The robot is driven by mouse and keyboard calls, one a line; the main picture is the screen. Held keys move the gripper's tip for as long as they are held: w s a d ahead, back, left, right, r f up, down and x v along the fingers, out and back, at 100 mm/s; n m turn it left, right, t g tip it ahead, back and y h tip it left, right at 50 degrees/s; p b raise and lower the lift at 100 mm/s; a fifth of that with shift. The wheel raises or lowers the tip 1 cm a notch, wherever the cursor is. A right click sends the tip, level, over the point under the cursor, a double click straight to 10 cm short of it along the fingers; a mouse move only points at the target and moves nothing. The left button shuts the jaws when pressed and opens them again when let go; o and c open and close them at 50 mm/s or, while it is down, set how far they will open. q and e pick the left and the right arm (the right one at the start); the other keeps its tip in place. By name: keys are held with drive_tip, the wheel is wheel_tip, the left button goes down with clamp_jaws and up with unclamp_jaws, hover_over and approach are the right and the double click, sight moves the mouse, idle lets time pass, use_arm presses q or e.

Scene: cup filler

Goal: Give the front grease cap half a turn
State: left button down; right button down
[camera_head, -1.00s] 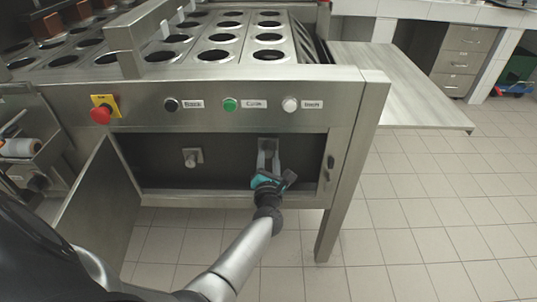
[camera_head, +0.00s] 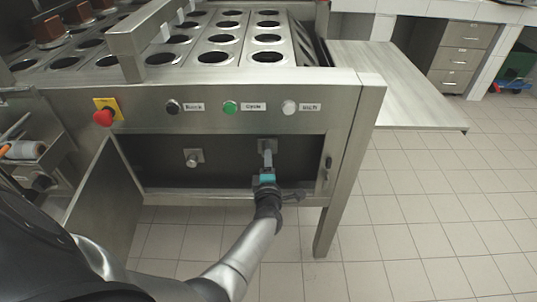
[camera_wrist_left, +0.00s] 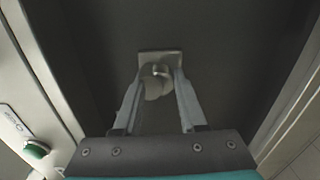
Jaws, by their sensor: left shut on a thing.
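In the head view two grease caps on square plates sit inside the open compartment of the steel machine: a left cap (camera_head: 191,160) and a right one on its plate (camera_head: 262,143). My left gripper (camera_head: 267,154) reaches in from below and is shut on the right cap. Its fingers appear narrow, almost edge-on, and hide most of that cap. In the left wrist view the held cap (camera_wrist_left: 156,84) sits between the two fingers, in front of its pale plate (camera_wrist_left: 160,56). Nothing shows whether this cap is called the front one. My right gripper is not in view.
The compartment door (camera_head: 104,205) hangs open at left. A red stop button (camera_head: 103,117) and black, green and white buttons line the panel above. The frame leg (camera_head: 330,225) stands right of my arm. Tiled floor (camera_head: 430,240) is clear at right.

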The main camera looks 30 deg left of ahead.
use_arm(q)
drive_tip(key=shift+s+a+f+m+p, duration=0.1)
drive_tip(key=shift+m+p, duration=0.65)
drive_tip(key=shift+m, duration=4.75)
drive_tip(key=shift+s+a+f+m+p, duration=0.1)
drive_tip(key=shift+m+p, duration=0.6)
drive_tip(key=shift+m, duration=4.8)
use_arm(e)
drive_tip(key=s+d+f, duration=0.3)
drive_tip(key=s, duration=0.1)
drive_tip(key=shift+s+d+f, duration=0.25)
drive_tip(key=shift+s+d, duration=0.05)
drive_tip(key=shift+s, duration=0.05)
use_arm(q)
drive_tip(key=shift+c, duration=2.3)
unclamp_jaws()
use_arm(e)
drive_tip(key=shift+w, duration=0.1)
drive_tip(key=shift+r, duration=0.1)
